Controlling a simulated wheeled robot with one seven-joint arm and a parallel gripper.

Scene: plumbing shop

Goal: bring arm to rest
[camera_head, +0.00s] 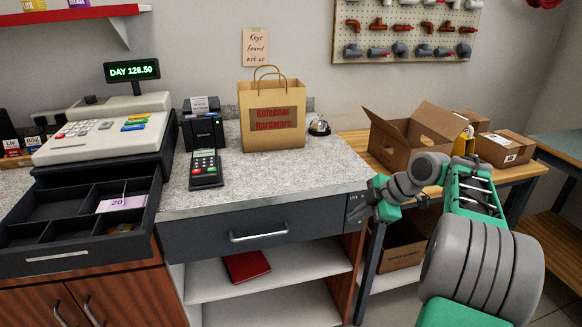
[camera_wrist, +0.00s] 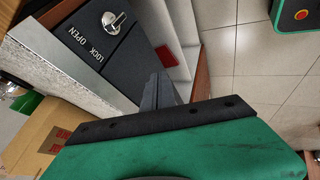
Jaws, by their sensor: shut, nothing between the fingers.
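My arm reaches in from the right in the head view, with grey joints and green links. My gripper (camera_head: 358,210) is at the right front corner of the counter, beside the right end of the counter drawer (camera_head: 232,236). In the wrist view my gripper's dark fingers (camera_wrist: 160,88) are together with nothing between them. A dark lock panel (camera_wrist: 92,40) marked OPEN and LOCK, with a metal key or knob (camera_wrist: 114,22), lies beyond the fingertips. Whether the fingers touch the counter front is unclear. The counter drawer appears closed.
The grey counter (camera_head: 240,184) carries a paper bag (camera_head: 272,115), a bell (camera_head: 319,125), a card terminal (camera_head: 206,170) and a register with its cash drawer (camera_head: 80,225) open. A wooden bench (camera_head: 352,142) with boxes stands right. A red book (camera_head: 247,267) lies on the shelf below.

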